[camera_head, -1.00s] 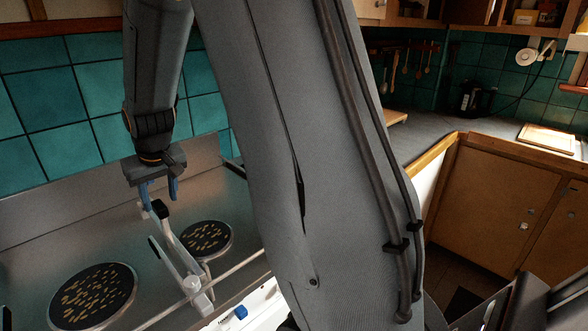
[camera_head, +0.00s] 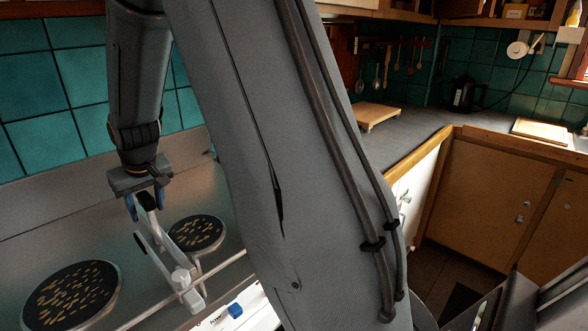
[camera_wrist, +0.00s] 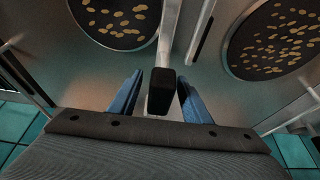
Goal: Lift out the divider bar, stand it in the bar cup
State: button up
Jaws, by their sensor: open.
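A pale bar (camera_head: 160,238) with a black block at its upper end rises at a slant from a pale clamp-like joint (camera_head: 182,279) above the steel hob. It seems to be the divider bar, but I cannot be sure. My gripper (camera_head: 146,206) is open, its blue fingers on either side of the black end. In the wrist view the black end (camera_wrist: 161,92) sits between the fingertips of my gripper (camera_wrist: 159,97), close to both; I cannot tell whether either touches. I cannot make out a bar cup for certain.
Two dark round plates with pale flecks lie on the hob, one at the left (camera_head: 70,296) and one behind the bar (camera_head: 196,233). A second slanted arm (camera_head: 153,256) with a dark strip is beside the bar. A thin rail (camera_head: 222,268) crosses in front. A blue knob (camera_head: 235,310) sits on the white panel.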

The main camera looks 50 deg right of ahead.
aim_at(142, 193)
grip_shut()
jog(key=shift+r, duration=0.1)
jog(key=shift+r+p, duration=2.75)
jog(key=shift+r, duration=0.95)
